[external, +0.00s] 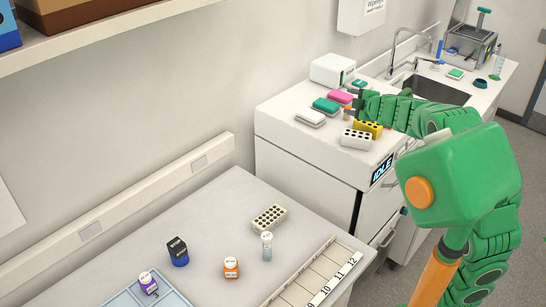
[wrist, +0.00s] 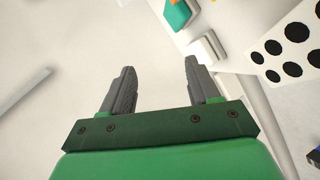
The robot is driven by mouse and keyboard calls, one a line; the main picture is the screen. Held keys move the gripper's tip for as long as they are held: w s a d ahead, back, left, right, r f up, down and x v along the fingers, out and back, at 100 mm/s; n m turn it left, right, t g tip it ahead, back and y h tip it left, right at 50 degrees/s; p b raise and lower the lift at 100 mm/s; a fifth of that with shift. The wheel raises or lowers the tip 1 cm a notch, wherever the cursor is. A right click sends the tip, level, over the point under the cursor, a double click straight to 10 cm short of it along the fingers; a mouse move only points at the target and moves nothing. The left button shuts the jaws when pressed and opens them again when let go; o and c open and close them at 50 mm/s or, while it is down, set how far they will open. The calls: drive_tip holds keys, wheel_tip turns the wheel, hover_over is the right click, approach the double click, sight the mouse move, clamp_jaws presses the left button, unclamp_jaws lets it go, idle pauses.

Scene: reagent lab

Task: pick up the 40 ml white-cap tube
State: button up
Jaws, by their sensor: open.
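A small clear tube with a white cap (external: 267,246) stands upright on the near bench in the external view. Its volume mark is too small to read. My gripper (external: 360,100) is far from it, over the far counter near the tube racks. In the wrist view my gripper (wrist: 160,68) is open, its two dark fingers apart with nothing between them. The tube does not show in the wrist view.
An orange bottle (external: 231,267), a dark STOP bottle (external: 178,252) and a cream rack (external: 269,218) stand near the tube. A numbered holder (external: 318,282) lies to its right. A white rack (external: 358,139) and yellow rack (external: 374,127) are below my gripper.

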sight(264, 250)
drive_tip(key=s+a+f+n+g+y, duration=0.3)
drive_tip(key=s+a+f+n+g, duration=0.25)
drive_tip(key=a, duration=0.35)
drive_tip(key=s+a+f+n+g+y, duration=0.35)
drive_tip(key=s+a+n, duration=0.2)
drive_tip(key=a, duration=0.35)
drive_tip(key=s+a+f+m+g, duration=0.1)
drive_tip(key=s+a+f+g, duration=0.2)
drive_tip(key=f, duration=0.4)
drive_tip(key=s+a+f+m+g+h, duration=0.1)
drive_tip(key=s+a+f+g, duration=0.2)
drive_tip(key=s+f+g, duration=0.2)
drive_tip(key=s+a+f+g, duration=0.2)
drive_tip(key=s+f+g, duration=0.2)
drive_tip(key=s+f, duration=0.4)
drive_tip(key=shift+s+a+f+m+g+h, duration=0.15)
drive_tip(key=shift+s+a+f+m+h, duration=0.05)
drive_tip(key=shift+f, duration=0.3)
drive_tip(key=shift+s+a+f+m+g+h, duration=0.15)
drive_tip(key=shift+s+a+f+m, duration=0.05)
drive_tip(key=shift+f, duration=0.25)
drive_tip(key=shift+s+a+f+g, duration=0.25)
drive_tip(key=shift+s+f+g, duration=0.05)
drive_tip(key=shift+s+f, duration=0.2)
drive_tip(key=shift+x, duration=2.4)
drive_tip(key=c, duration=1)
